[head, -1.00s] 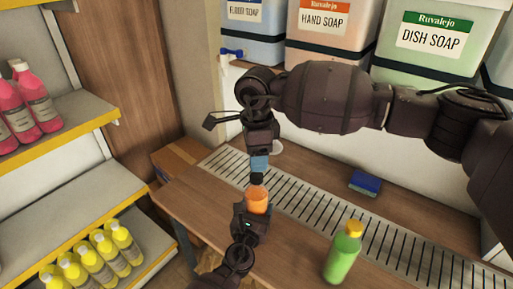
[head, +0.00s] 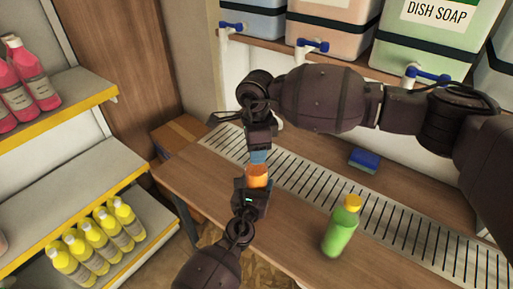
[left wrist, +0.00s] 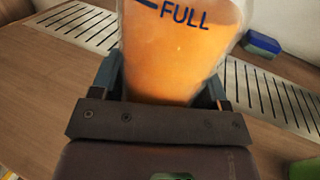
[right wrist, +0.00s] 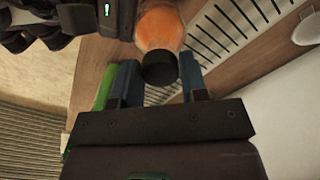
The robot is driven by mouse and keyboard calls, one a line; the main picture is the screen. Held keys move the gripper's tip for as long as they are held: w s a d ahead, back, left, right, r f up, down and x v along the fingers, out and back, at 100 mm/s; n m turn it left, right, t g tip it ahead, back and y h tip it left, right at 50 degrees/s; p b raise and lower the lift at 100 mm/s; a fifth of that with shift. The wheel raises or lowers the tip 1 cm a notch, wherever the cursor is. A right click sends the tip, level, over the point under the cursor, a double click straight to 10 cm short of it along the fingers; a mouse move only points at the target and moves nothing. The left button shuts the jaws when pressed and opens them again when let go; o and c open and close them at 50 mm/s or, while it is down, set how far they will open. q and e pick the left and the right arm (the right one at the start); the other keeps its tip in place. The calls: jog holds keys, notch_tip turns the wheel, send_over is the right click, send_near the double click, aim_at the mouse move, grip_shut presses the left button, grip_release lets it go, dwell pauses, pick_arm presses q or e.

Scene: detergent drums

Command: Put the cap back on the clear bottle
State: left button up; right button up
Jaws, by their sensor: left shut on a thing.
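The clear bottle (head: 257,176), filled with orange liquid, is held above the table by my left gripper (head: 250,192). Its orange side and the word FULL fill the left wrist view (left wrist: 185,45), between the fingers. In the right wrist view a black cap (right wrist: 159,68) sits at the bottle's neck end; whether it is fully seated cannot be seen. My right gripper (head: 259,156) is at the bottle's top, its blue fingertips on either side of the cap (right wrist: 159,72). I cannot tell whether they touch it. In the head view the cap is hidden.
A green bottle with a yellow cap (head: 343,226) stands on the table (head: 290,235) at the right. A blue sponge (head: 364,160) lies beyond the slotted grate (head: 320,190). Large soap drums with taps (head: 425,40) line the back. Shelves with pink and yellow bottles (head: 100,238) are at left.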

jog(key=c, duration=0.6)
jog(key=o, duration=1.1)
notch_tip(320, 180, up, 12)
pick_arm(q)
jog(key=o, duration=1.8)
jog(key=shift+s, duration=0.1)
